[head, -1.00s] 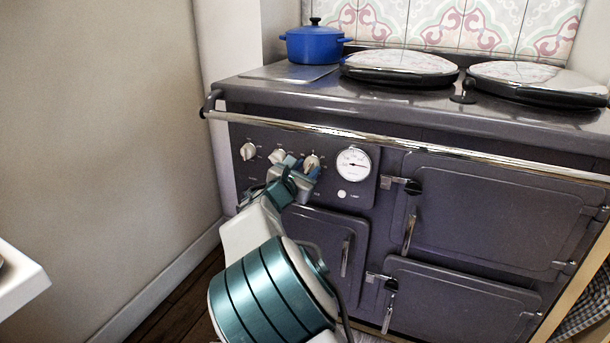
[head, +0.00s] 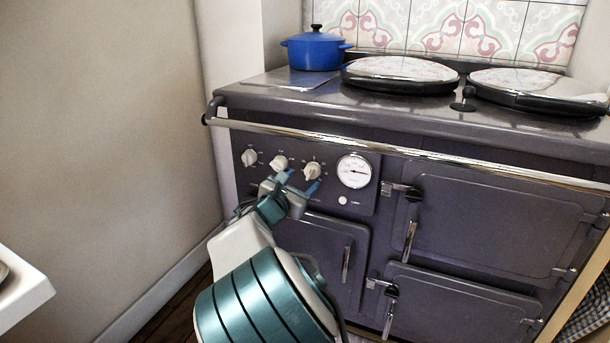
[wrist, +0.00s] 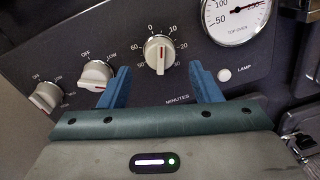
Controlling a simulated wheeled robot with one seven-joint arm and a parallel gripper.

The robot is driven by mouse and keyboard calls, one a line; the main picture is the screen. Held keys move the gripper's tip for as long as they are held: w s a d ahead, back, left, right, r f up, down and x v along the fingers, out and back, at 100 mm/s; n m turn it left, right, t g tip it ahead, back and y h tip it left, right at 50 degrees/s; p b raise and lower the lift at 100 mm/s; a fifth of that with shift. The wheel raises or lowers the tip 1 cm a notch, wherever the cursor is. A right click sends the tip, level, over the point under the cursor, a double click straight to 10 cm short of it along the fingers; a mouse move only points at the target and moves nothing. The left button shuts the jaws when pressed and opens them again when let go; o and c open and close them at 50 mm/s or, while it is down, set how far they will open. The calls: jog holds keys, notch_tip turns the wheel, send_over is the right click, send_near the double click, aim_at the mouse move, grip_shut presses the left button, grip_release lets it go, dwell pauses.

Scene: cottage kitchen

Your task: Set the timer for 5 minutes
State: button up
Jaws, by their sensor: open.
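The timer knob (wrist: 159,52) is a pale dial with a red line, on a numbered ring marked MINUTES in the wrist view. Its red line runs roughly upright; the exact setting is too small to read surely. The knob also shows in the head view (head: 312,171), the rightmost of three on the stove's panel. My gripper (wrist: 160,80) is open, its blue fingers on the left and right below the knob in the picture, apart from it and empty. In the head view my gripper (head: 297,182) is just below and left of the timer knob.
Two OFF-marked knobs (wrist: 96,75) (wrist: 45,97) sit left of the timer. A temperature gauge (head: 354,171) and a lamp button (wrist: 224,74) are to its right. A chrome rail (head: 400,151) runs above the panel. A blue pot (head: 315,50) stands on the stove.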

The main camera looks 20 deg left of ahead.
jog(key=s+a+p, duration=0.1)
jog(key=s+p, duration=0.1)
jog(key=s, duration=0.8)
jog(key=shift+a+r, duration=0.15)
jog(key=shift+a, duration=0.05)
